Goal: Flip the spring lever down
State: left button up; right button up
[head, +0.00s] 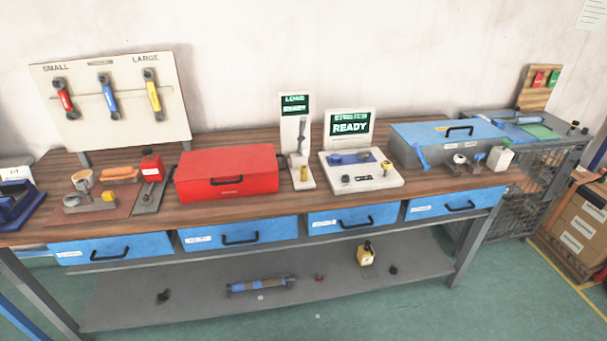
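A narrow white stand (305,181) with a small green-on-black screen reading what looks like "LOAD READY" stands at the middle of the workbench. A slim grey lever (301,136) rises upright in front of its panel; I take it to be the spring lever, though no label shows. A small yellowish part sits by the stand's base. Neither of my grippers is in view, and nothing touches the lever.
A red toolbox (228,172) stands close left of the stand. A white unit (388,181) with a "READY" screen stands close right. A blue-lidded grey box (425,132) is farther right. Bare wood (300,208) runs along the bench front, above blue drawers (239,232).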

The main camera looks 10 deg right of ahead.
aim_at(302, 120)
jog(key=i+j+z, duration=0.1)
jog(key=z, duration=0.65)
jog(key=i+j+z, duration=0.15)
jog(key=j+z, duration=0.15)
jog(key=j, duration=0.2)
jog(key=j+z, duration=0.3)
jog(key=j, duration=0.2)
jog(key=i, duration=0.05)
